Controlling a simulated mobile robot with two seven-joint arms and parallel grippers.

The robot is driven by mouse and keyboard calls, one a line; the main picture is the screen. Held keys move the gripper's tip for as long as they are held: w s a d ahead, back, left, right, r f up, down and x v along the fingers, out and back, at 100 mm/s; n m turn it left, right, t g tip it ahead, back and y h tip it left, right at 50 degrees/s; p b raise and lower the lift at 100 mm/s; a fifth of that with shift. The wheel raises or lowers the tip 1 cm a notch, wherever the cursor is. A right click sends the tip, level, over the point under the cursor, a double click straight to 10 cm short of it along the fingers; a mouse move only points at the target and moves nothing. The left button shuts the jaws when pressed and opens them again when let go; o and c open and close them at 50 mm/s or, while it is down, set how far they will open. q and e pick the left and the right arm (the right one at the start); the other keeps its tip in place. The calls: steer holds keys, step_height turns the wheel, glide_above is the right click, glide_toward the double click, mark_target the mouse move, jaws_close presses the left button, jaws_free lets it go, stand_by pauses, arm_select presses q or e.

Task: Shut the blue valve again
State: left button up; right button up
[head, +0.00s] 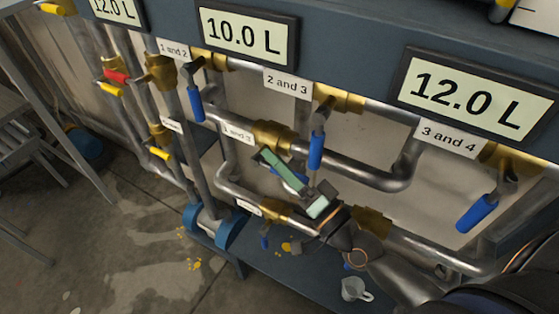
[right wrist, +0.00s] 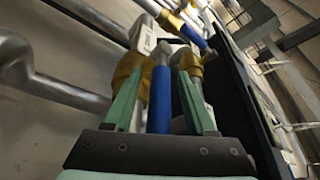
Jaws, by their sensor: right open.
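Several blue-handled valves sit on the pipes, and I cannot tell which one the task means. One blue handle (head: 316,150) hangs down below the "2 and 3" label, and another (head: 195,103) hangs below "1 and 2". A third (head: 477,214) slants down and left below "3 and 4". My right gripper (head: 291,179) is open in front of the middle pipes, near the "1 and 3" label. In the right wrist view, a blue handle (right wrist: 160,98) stands between its green fingers; contact is unclear. My left gripper is out of view.
Displays read 10.0 L (head: 246,37) and 12.0 L (head: 480,93) on the dark beam above. Grey pipes surround the gripper closely.

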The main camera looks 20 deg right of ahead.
jaws_close()
stand_by(0.3)
stand_by(1.1)
